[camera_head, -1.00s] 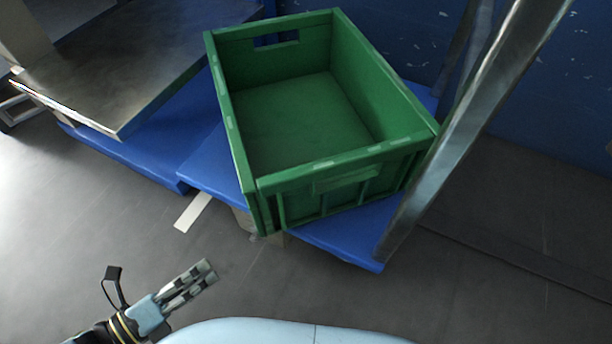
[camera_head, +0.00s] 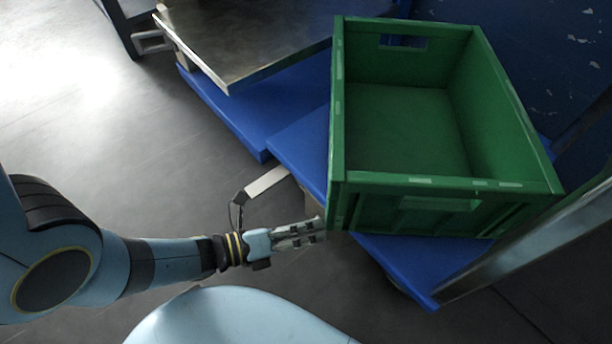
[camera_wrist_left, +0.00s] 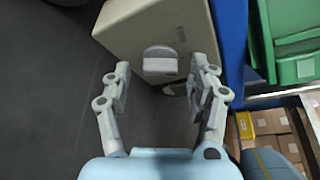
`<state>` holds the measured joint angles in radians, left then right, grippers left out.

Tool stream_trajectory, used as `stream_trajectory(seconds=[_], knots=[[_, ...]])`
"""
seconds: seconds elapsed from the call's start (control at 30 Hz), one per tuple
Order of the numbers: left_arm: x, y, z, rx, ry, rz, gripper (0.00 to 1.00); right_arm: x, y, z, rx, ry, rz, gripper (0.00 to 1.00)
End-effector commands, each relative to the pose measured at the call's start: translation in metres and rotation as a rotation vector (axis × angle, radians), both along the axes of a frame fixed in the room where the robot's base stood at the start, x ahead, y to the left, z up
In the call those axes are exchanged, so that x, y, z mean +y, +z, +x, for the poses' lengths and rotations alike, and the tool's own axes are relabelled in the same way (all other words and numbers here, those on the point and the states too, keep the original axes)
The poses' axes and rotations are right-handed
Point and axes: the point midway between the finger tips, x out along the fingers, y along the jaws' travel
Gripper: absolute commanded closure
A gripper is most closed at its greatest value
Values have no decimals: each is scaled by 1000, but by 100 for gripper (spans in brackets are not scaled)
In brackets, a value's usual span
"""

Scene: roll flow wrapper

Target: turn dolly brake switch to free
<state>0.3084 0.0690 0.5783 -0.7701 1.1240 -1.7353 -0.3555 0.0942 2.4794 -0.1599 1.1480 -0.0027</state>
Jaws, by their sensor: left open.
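In the left wrist view a beige box (camera_wrist_left: 145,25) on the blue dolly's side carries a grey switch knob (camera_wrist_left: 160,62) with small lettering beside it. I cannot read the lettering or the switch's setting. My left gripper (camera_wrist_left: 163,82) is open, its two fingers on either side of the knob, apart from it. In the head view my left gripper (camera_head: 319,231) reaches right, beside the front left corner of the blue dolly (camera_head: 400,265). The switch is hidden there. My right gripper is not in view.
An empty green crate (camera_head: 440,180) stands on the dolly, close to my left gripper. A metal post (camera_head: 530,245) rises at the right. A metal table (camera_head: 250,40) stands at the back left. The left floor is open.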

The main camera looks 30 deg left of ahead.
Motion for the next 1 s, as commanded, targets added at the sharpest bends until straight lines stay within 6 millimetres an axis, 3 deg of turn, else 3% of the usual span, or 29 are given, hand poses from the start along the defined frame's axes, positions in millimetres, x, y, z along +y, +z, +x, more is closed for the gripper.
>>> stream_trajectory(seconds=[0.07, 0.5, 1.0], knots=[[0, 0, 0, 0, 0, 0, 40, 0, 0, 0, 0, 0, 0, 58], [0, 0, 0, 0, 0, 0, 96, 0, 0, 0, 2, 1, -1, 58], [0, -1, 0, 44, 0, -119, 96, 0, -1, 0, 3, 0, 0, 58]])
